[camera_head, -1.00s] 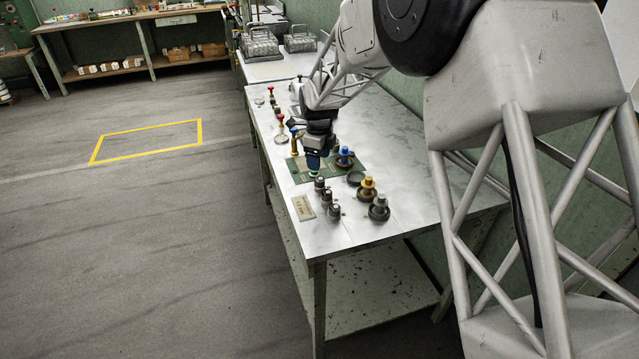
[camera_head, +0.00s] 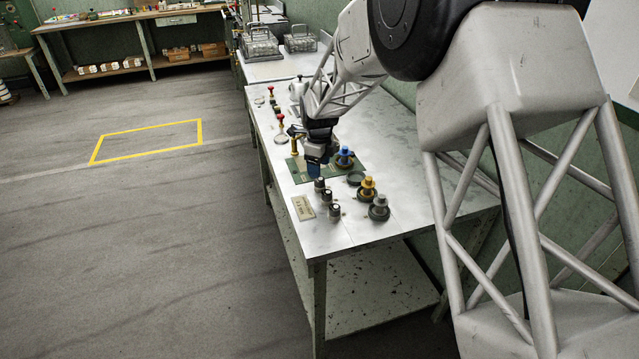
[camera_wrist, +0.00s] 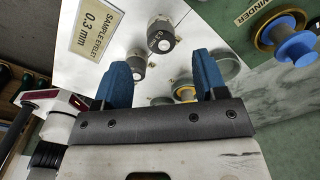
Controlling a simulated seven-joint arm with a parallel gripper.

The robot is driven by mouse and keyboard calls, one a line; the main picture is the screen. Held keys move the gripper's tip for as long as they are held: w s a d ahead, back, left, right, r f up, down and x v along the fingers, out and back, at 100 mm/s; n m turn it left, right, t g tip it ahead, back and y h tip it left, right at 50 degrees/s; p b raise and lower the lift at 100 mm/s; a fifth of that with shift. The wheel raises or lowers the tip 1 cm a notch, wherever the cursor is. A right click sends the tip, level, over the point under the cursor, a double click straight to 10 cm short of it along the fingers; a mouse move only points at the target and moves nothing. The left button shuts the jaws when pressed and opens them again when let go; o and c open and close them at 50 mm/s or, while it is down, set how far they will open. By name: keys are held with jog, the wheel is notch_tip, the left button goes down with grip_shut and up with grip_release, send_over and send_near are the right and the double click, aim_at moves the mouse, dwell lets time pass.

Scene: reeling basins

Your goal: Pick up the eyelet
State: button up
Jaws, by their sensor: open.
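Several small dark grey cylinders with pale tops, the likely eyelets, stand on the metal bench beside a sign (camera_head: 303,207). In the head view they are the far (camera_head: 319,184), middle (camera_head: 326,196) and near (camera_head: 335,211) ones. In the wrist view, one cylinder (camera_wrist: 162,35) shows a number on its top, and another (camera_wrist: 137,62) stands near the left fingertip. The sign (camera_wrist: 94,32) reads "SAMPLE EYELET 0.3 mm". My gripper (camera_head: 314,171) is just behind the far cylinder. In the wrist view its blue fingers (camera_wrist: 163,72) are apart, with nothing gripped between them.
Spools in dishes stand to the right: blue (camera_head: 345,154), yellow (camera_head: 368,186) and grey (camera_head: 379,205). An empty dark dish (camera_head: 356,178) is close by. A green mat (camera_head: 298,171) lies under my gripper. The bench's near end is clear.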

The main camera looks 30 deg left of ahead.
aim_at(320, 184)
jog(key=shift+f, duration=2.55)
jog(key=shift+c, duration=0.2)
jog(key=c, duration=1)
